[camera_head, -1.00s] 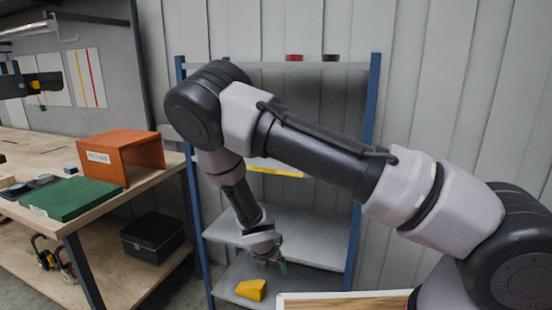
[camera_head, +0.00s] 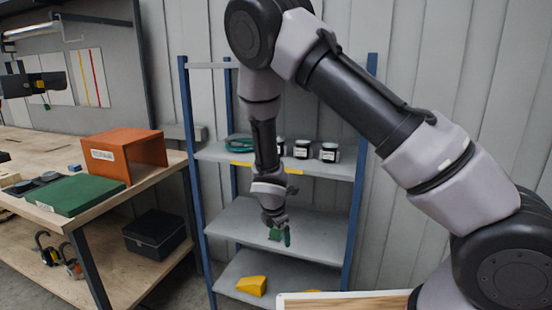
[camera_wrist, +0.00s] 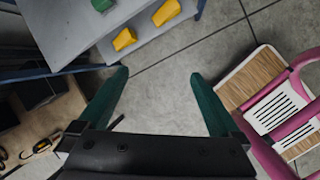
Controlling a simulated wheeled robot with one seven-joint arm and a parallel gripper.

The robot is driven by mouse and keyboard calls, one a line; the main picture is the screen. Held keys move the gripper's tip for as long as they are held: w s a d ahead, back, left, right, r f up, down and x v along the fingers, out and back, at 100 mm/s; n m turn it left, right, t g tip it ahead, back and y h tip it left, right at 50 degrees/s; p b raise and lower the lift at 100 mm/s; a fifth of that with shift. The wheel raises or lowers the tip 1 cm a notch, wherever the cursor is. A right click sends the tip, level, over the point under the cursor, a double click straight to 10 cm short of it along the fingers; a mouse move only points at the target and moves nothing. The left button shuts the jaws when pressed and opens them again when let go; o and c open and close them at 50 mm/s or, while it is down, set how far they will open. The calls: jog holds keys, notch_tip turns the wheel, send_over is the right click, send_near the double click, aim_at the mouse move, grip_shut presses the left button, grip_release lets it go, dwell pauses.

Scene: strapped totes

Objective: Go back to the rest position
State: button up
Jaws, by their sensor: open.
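My gripper (camera_head: 281,238) hangs pointing down in front of the blue-framed shelf rack (camera_head: 189,150), around the height of its middle shelf. In the wrist view my gripper (camera_wrist: 160,76) has its two dark green fingers spread wide, with only bare floor between them. It holds nothing. My upper arm rises from the lower right and bends down at the elbow. A small green object (camera_wrist: 102,4) lies on a rack shelf at the top edge of the wrist view.
Yellow blocks (camera_head: 251,286) lie on the bottom shelf. Several jars (camera_head: 302,149) stand on the upper shelf. A workbench (camera_head: 110,200) at left bears an orange box (camera_head: 100,157) and a green case (camera_head: 72,196). A pink-framed thing (camera_wrist: 290,82) with a wooden surface is at right in the wrist view.

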jog(key=d+r+m+y, duration=0.1)
jog(key=d+r+m, duration=0.65)
jog(key=r, duration=0.55)
jog(key=d+r+m+y, duration=0.1)
jog(key=d+r+m, duration=0.65)
jog(key=r, duration=0.65)
jog(key=s+d+r+m+t, duration=0.1)
jog(key=s+d+r+m, duration=0.3)
jog(key=s+r+m, duration=0.3)
jog(key=s+d+r+m+t+y, duration=0.1)
jog(key=s+d+r+m, duration=0.4)
jog(key=s, duration=0.7)
notch_tip(320, 180, up, 5)
jog(key=shift+f+m+t, duration=0.1)
jog(key=shift+m+t, duration=0.4)
jog(key=shift+m, duration=0.6)
jog(key=shift+s, duration=0.1)
